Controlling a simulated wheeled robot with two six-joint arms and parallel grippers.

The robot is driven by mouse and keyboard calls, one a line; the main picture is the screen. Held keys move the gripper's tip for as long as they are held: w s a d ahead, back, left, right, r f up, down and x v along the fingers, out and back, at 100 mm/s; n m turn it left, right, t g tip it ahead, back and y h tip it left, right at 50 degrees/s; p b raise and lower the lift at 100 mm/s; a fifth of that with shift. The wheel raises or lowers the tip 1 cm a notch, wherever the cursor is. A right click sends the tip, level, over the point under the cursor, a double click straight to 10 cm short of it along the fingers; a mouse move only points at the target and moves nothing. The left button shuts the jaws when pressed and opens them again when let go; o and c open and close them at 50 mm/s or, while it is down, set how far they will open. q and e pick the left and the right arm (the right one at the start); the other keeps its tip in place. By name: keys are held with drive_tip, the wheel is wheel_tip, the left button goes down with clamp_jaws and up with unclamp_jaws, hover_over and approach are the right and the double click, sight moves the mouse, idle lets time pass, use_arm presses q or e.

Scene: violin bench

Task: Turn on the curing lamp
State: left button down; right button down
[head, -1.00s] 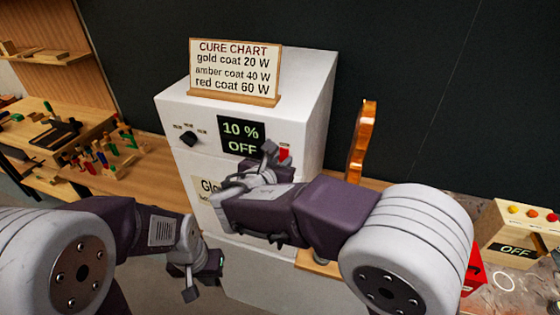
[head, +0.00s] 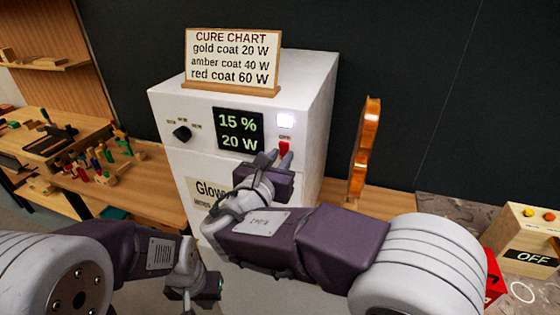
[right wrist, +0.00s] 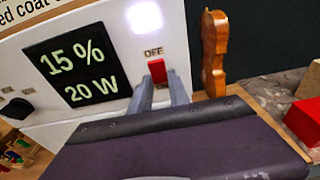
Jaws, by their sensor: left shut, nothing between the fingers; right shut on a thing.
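The curing lamp is a white box (head: 310,110) with a black display (head: 238,130) reading 15 % and 20 W. A square light (head: 285,120) on its front glows white; it also shows in the right wrist view (right wrist: 144,16). A dark knob (head: 182,133) sits on the left of the front. My left gripper (head: 197,295) is shut and empty, low and apart from the box.
A cure chart (head: 232,60) stands on the box: gold 20 W, amber 40 W, red 60 W. A violin (head: 366,145) stands upright just right of the box. A wooden box (head: 530,240) reading OFF is at far right. Tools lie on the left bench (head: 50,185).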

drive_tip(key=c, duration=1.2)
unclamp_jaws()
drive_tip(key=shift+c, duration=0.2)
drive_tip(key=shift+s, duration=0.1)
drive_tip(key=b+v, duration=0.1)
drive_tip(key=v, duration=0.8)
